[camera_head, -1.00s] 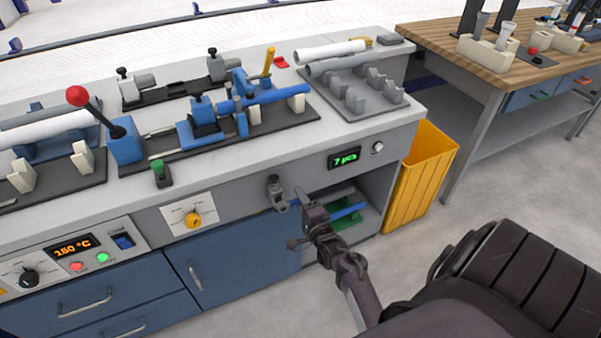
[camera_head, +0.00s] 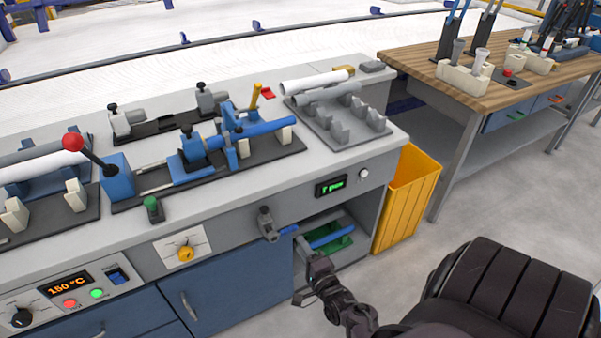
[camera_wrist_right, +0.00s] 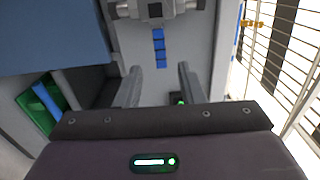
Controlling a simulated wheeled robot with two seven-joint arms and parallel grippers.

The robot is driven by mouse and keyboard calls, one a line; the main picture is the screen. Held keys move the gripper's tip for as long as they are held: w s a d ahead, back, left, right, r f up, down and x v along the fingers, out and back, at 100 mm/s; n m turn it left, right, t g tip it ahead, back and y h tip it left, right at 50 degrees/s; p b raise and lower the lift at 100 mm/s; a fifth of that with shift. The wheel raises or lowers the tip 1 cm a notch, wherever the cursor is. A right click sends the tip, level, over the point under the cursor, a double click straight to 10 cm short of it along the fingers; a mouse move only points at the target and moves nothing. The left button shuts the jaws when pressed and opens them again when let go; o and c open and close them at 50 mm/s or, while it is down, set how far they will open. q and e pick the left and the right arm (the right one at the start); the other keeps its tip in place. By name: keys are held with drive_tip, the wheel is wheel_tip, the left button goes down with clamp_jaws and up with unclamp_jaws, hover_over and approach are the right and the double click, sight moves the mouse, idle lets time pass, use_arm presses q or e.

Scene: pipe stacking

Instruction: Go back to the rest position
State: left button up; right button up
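A blue pipe (camera_head: 330,236) lies over a green bin (camera_head: 335,244) in the compartment; both also show at the left of the wrist view (camera_wrist_right: 50,92). A short blue piece (camera_head: 289,230) sits beside a grey fitting (camera_head: 267,224) on the bench front. My left gripper is not in view.
The bench top (camera_head: 255,180) carries blue clamping fixtures, a red-knobbed lever (camera_head: 73,142) and a grey rack (camera_head: 340,125) with grey and white pipes. A yellow bin (camera_head: 405,195) stands right of the bench, before a wooden-topped table (camera_head: 470,85). The floor between is clear.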

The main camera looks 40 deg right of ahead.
idle(0.4)
drive_tip(key=s+a+f+n+g+y+p, duration=0.1)
drive_tip(key=s+a+f+n+g+y, duration=0.15)
drive_tip(key=s+a+f+n, duration=0.35)
drive_tip(key=s+a+f+n+g+y, duration=0.1)
drive_tip(key=a+f+n+g, duration=0.2)
drive_tip(key=f, duration=0.5)
drive_tip(key=s+a+f+n+g+y+p, duration=0.1)
drive_tip(key=s+a+f+n+g+y, duration=0.15)
drive_tip(key=s+a+f, duration=0.35)
drive_tip(key=s+f+n+g, duration=0.4)
drive_tip(key=s+f+n, duration=0.1)
drive_tip(key=s, duration=0.6)
drive_tip(key=s+f+n+g+h, duration=0.1)
drive_tip(key=s+f+n+g, duration=0.3)
drive_tip(key=s, duration=0.7)
wheel_tip(320, 180, down, 2)
drive_tip(key=n+p, duration=0.1)
drive_tip(key=n, duration=0.2)
drive_tip(key=shift+d+f+h, duration=0.2)
drive_tip(key=shift+d+h, duration=0.1)
drive_tip(key=shift+d, duration=0.05)
